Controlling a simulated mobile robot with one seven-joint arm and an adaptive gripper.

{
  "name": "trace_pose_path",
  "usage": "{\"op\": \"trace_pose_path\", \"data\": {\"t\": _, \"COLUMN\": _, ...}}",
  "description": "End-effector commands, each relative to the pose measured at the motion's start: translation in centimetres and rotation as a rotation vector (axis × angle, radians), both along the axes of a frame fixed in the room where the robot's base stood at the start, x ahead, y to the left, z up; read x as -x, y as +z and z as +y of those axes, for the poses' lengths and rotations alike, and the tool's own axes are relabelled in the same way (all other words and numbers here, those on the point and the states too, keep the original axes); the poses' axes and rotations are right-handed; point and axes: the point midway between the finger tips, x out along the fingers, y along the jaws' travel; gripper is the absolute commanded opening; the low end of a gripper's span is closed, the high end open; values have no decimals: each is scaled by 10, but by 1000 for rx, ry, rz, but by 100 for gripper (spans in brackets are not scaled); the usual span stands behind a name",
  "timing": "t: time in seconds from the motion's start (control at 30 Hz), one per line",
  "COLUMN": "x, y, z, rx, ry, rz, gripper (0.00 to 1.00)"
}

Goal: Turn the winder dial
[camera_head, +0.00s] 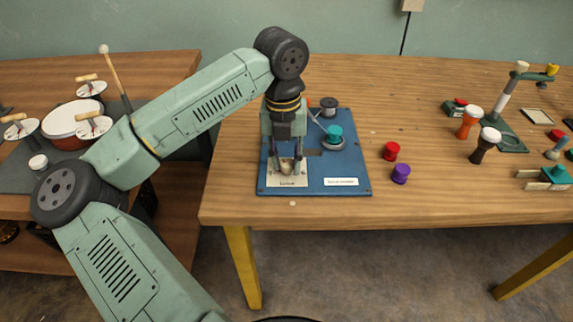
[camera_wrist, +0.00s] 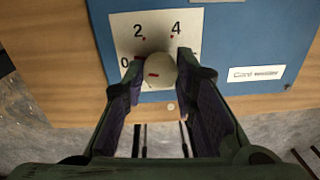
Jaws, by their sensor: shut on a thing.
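The winder dial (camera_wrist: 161,70) is a cream round knob with a short red mark on its top. It sits on a white scale plate (camera_wrist: 127,22) where 0, 2 and 4 are readable; the right part of the scale is covered. My gripper (camera_wrist: 160,73) is shut on the dial, one finger on its left side and one on its right. In the head view my gripper (camera_head: 287,167) points straight down at the front left of the blue winder board (camera_head: 345,168), and the dial shows between the fingers. The red mark lies nearly sideways, towards the 0 side.
A teal spool (camera_head: 334,132) and a dark spool (camera_head: 329,104) stand on the board. A red spool (camera_head: 391,150) and a purple spool (camera_head: 400,173) stand just right of it. Small goblet drums (camera_head: 485,144) and a green stand (camera_head: 511,141) are further right. The table front is clear.

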Motion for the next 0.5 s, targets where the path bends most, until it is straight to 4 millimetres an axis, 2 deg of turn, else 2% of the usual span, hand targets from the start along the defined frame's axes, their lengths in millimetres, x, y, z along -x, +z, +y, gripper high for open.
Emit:
{"op": "trace_pose_path", "data": {"t": 0.03, "x": -1, "y": -6, "z": 0, "rx": -2, "ry": -39, "rz": -5, "gripper": 0}}
{"op": "trace_pose_path", "data": {"t": 0.5, "x": -1, "y": -3, "z": 0, "rx": 0, "ry": -478, "rz": -2, "gripper": 0}}
